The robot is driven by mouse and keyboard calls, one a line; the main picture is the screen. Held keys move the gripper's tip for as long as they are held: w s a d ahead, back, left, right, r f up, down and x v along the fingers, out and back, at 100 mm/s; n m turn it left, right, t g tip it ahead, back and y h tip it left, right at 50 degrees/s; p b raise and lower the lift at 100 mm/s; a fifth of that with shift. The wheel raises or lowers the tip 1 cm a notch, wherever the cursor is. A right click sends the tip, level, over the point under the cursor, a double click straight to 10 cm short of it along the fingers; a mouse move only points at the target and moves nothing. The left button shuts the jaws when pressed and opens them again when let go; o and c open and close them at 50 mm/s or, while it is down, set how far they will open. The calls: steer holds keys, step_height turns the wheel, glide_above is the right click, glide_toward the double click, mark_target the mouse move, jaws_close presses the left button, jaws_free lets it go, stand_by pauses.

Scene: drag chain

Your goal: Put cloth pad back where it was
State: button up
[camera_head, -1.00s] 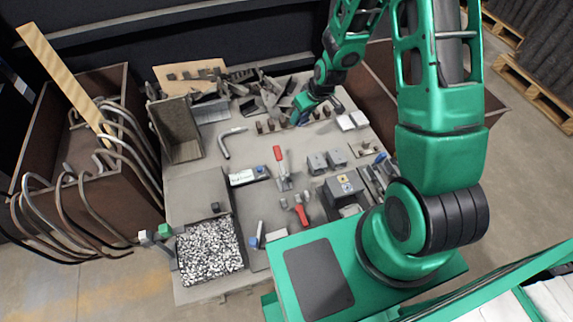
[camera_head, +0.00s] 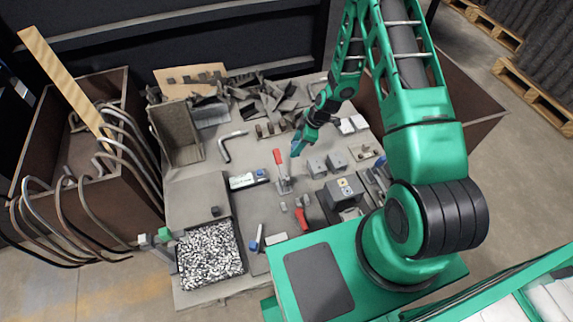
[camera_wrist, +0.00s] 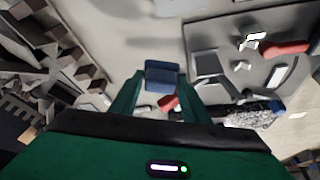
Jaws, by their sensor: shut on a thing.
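My gripper (camera_wrist: 163,88) is shut on a small dark blue, block-like pad, which I take to be the cloth pad (camera_wrist: 163,75). The pad sits between the fingertips in the wrist view, above the grey table. In the head view my gripper (camera_head: 296,149) is over the middle of the table, just behind the toggle clamp with a red handle (camera_head: 279,160). The pad is too small to make out clearly there.
A tray of black and white granules (camera_head: 209,250) stands at the front left. Grey blocks (camera_head: 327,163) and a grey box (camera_head: 344,190) are right of the clamp. Metal scraps (camera_head: 265,98) lie at the back. Bare table (camera_head: 245,150) shows left of the clamp.

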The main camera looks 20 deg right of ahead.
glide_above(286, 168)
steer(key=s+d, duration=0.1)
steer(key=d, duration=0.3)
steer(key=f, duration=1)
steer(key=shift+s+a+f, duration=0.15)
steer(key=shift+a+f, duration=0.05)
steer(key=shift+w+a+f, duration=0.2)
steer(key=shift+w+a, duration=0.05)
steer(key=shift+a, duration=0.35)
steer(key=shift+w+a+f, duration=0.2)
steer(key=shift+w+a, duration=0.05)
steer(key=shift+a, duration=0.4)
steer(key=shift+w+a+f, duration=0.2)
steer(key=shift+w+a, duration=0.05)
steer(key=shift+a, duration=0.35)
steer(key=shift+f, duration=0.15)
steer(key=o, duration=0.9)
steer(key=shift+o, duration=0.2)
